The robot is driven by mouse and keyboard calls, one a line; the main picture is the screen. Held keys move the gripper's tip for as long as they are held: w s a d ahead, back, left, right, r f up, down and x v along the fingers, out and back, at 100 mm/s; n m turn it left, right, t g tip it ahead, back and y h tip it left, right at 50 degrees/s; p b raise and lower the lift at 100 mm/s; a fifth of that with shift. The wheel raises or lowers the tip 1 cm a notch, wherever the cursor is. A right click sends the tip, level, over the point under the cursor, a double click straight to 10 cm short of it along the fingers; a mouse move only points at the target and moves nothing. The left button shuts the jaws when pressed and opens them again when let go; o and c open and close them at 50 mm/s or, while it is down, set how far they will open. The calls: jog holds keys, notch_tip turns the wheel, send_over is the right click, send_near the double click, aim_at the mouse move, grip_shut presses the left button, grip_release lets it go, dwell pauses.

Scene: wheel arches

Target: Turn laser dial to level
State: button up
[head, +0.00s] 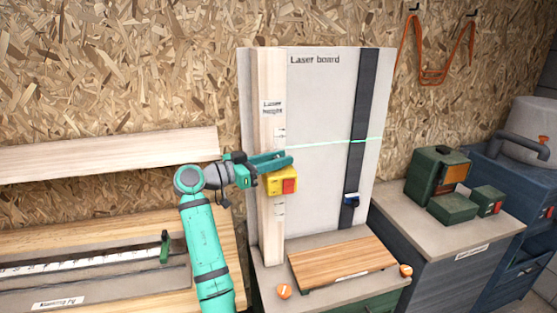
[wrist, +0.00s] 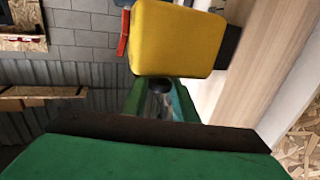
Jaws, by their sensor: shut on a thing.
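The yellow laser box (head: 275,184) with a red block on its face sits on the upright wooden post (head: 271,120), below the "Laser height" label. My gripper (head: 289,158) is at the top of this box. In the wrist view my green fingers (wrist: 160,102) are shut around a small dark round piece, taken as the laser dial (wrist: 159,86), close to the yellow box (wrist: 178,38). The fingers hide most of the dial in the head view. A thin green laser line (head: 335,142) crosses the white laser board (head: 320,100), rising slightly rightward in the picture.
A dark vertical strip (head: 361,110) on the board carries a small blue piece (head: 350,199), below the laser line. A wooden slab (head: 342,262) and two orange knobs (head: 284,291) are on the bench below. Green boxes (head: 437,177) stand on the cabinet at right.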

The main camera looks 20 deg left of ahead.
jog(key=shift+h, duration=0.3)
jog(key=o, duration=1.1)
jog(key=shift+c, duration=0.2)
jog(key=v, duration=1)
jog(key=shift+s+a, duration=0.2)
jog(key=shift+a, duration=0.15)
jog(key=shift+r, duration=0.1)
